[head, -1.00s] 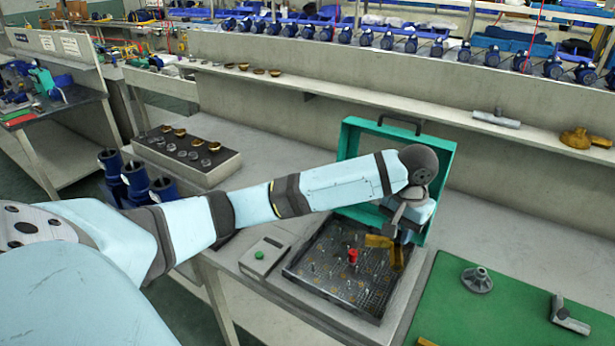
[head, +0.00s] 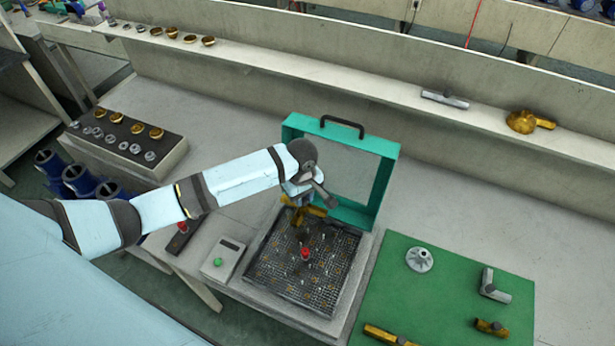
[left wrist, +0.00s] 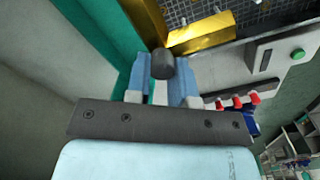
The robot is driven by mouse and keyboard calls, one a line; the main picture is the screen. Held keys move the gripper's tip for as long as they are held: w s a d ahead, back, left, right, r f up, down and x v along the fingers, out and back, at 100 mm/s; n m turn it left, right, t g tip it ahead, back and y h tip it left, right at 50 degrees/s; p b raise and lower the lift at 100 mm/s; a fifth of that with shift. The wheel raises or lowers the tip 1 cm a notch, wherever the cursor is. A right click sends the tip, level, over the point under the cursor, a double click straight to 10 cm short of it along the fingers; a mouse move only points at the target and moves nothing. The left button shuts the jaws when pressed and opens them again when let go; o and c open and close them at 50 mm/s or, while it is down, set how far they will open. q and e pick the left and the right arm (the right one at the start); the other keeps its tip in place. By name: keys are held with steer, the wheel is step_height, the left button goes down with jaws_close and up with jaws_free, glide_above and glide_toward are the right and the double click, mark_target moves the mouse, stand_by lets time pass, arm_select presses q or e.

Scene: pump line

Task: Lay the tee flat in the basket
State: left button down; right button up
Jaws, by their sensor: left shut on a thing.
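The brass-coloured tee (head: 305,213) is in my left gripper (head: 303,190), over the back edge of the basket. In the left wrist view, the fingers of my left gripper (left wrist: 162,85) are closed about a dark round stub (left wrist: 162,64), and the tee's brass body (left wrist: 203,34) lies just beyond the fingertips. The basket (head: 333,290) is a dark, shallow mesh tray with several upright pins and a red knob (head: 305,254). It appears empty of other fittings. Whether the tee touches the basket is unclear. My right gripper is not in view.
A teal-framed lid (head: 384,180) stands upright behind the basket. A control box (head: 222,260) with a green button is at its left. A green mat (head: 430,300) at right holds a grey flange (head: 419,259), a grey elbow (head: 494,285) and brass pieces.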

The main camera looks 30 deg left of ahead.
arm_select(q)
steer(key=shift+s+f, duration=0.1)
steer(key=shift+f, duration=0.05)
steer(key=shift+s+f, duration=0.1)
steer(key=shift+f, duration=1.5)
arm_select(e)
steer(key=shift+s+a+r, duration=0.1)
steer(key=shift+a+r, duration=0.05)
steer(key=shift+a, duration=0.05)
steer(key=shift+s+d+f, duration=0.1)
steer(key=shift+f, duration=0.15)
arm_select(q)
steer(key=shift+f, duration=0.25)
steer(key=shift+f, duration=0.5)
steer(key=shift+f+b, duration=0.45)
steer(key=shift+f, duration=0.85)
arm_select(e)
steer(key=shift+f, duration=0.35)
